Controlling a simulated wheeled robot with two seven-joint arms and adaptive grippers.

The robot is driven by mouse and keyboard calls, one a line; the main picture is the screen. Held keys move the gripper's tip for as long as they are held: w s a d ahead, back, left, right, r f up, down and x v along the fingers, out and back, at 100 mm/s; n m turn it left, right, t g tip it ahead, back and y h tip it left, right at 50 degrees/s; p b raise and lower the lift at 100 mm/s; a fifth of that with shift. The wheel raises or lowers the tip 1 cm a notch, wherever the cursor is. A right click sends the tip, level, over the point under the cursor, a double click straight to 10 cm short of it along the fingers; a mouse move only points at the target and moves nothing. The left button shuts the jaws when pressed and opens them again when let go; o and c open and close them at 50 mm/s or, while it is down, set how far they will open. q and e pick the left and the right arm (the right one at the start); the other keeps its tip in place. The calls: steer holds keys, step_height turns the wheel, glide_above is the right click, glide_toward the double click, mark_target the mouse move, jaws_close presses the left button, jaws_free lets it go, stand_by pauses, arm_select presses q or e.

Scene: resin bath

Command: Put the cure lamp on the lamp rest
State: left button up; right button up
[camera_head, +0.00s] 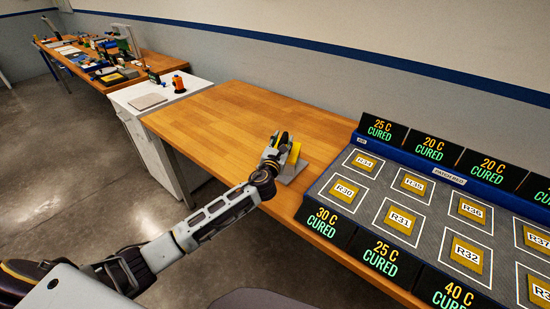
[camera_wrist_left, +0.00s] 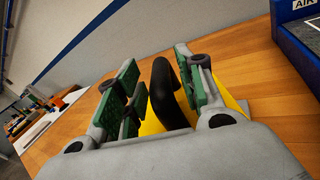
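The cure lamp (camera_head: 294,153), yellow with a black handle, is at the lamp rest (camera_head: 291,173), a small grey stand on the wooden bench left of the patch bed. My left gripper (camera_head: 279,141) is at the lamp and partly covers it. In the left wrist view the black handle (camera_wrist_left: 166,92) stands between the green-padded fingers, with yellow parts below. The left gripper (camera_wrist_left: 162,85) looks open around the handle, with a gap on the left side. How the lamp's underside meets the rest is hidden. My right gripper is not in view.
The patch bed (camera_head: 377,211), with labelled patches and black displays reading CURED, fills the right of the bench. The wooden bench top (camera_head: 225,115) is clear behind and left of the gripper. A white cabinet (camera_head: 130,97) and a cluttered workbench (camera_head: 85,60) stand further left.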

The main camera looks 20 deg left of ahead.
arm_select(q)
steer(key=s, duration=1)
steer(key=shift+d, duration=0.25)
stand_by(0.6)
